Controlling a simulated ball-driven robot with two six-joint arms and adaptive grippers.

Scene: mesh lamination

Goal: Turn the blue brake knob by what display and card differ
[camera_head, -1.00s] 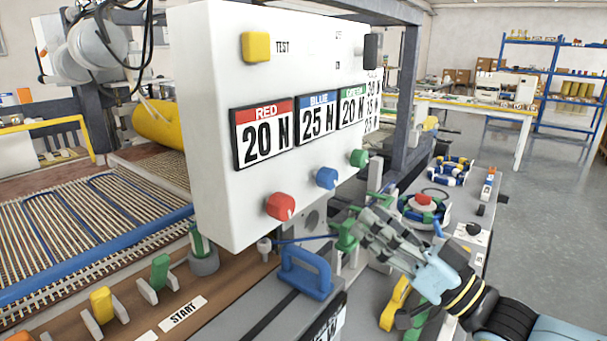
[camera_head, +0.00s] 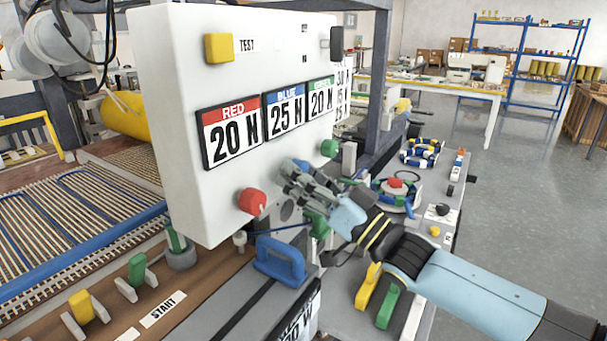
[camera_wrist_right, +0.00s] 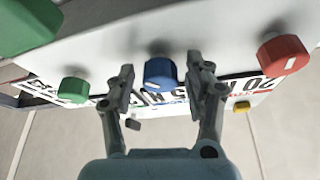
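The white panel (camera_head: 165,120) carries displays reading RED 20 N (camera_head: 231,133), BLUE 25 N (camera_head: 285,111) and a green-headed 20 N (camera_head: 320,100). A card (camera_head: 343,95) at the panel's right edge bears several small force values, too slanted to read surely. The blue knob (camera_wrist_right: 160,72) shows in the right wrist view between the two spread fingers of my right gripper (camera_head: 290,178); contact cannot be told. In the head view the gripper hides this knob. The red knob (camera_head: 252,201) and green knob (camera_head: 329,147) flank it. My left gripper is not in view.
A yellow TEST button (camera_head: 219,47) and a black part (camera_head: 337,43) sit on the upper panel. Below stand a blue handle (camera_head: 281,262) and small green (camera_head: 137,268) and yellow levers (camera_head: 82,306). A red-topped button (camera_head: 396,183) lies behind my right wrist.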

